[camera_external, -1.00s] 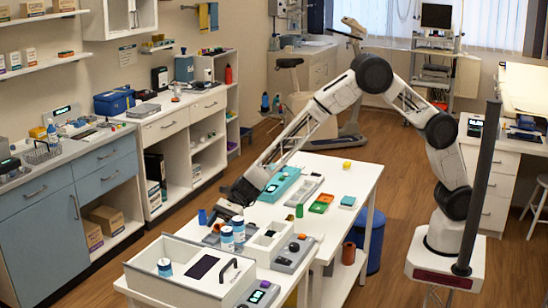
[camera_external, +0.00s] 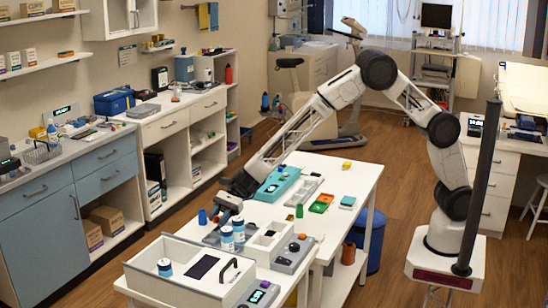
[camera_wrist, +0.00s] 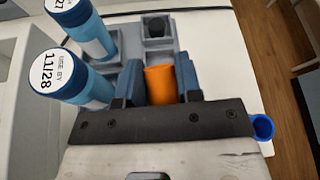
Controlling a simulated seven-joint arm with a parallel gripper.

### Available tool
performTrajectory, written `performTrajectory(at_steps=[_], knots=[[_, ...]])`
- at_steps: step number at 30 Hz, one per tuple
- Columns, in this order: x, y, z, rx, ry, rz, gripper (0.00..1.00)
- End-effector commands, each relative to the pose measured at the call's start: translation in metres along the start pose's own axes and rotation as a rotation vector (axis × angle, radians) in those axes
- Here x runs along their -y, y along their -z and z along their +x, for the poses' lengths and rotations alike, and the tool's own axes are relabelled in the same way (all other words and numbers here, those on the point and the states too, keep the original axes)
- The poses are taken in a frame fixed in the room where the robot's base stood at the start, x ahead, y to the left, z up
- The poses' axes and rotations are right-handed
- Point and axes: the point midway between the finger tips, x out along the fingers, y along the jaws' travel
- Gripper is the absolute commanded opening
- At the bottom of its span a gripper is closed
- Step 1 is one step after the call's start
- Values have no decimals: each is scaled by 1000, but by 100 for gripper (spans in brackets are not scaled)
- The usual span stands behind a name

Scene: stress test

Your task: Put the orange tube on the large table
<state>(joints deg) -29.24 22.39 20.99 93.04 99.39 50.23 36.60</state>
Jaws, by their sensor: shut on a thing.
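The orange tube (camera_wrist: 161,84) stands between my gripper's two fingers in the wrist view, and they close on it from both sides. My gripper (camera_external: 228,205) is over the left edge of the large white table (camera_external: 349,178) in the external view; the tube is not clearly visible there. A grey rack (camera_wrist: 186,28) with a square socket lies just beyond the tube in the wrist view. I cannot tell whether the tube's lower end is clear of the rack.
Two blue, white-capped bottles (camera_external: 226,240) stand close to my gripper. A blue cup (camera_external: 202,217) is at its left. A white box (camera_external: 190,272), a teal tray (camera_external: 277,184) and a green-and-orange tray (camera_external: 321,204) are nearby. The table's far right is mostly clear.

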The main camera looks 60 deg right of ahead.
Motion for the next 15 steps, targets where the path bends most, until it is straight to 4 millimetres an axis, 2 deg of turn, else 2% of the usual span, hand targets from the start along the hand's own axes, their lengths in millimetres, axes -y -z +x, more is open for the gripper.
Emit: performTrajectory(at_steps=[9,15], knots=[[8,-44,-18,1,1,-3,6],[11,-60,-25,0,0,-2,6]])
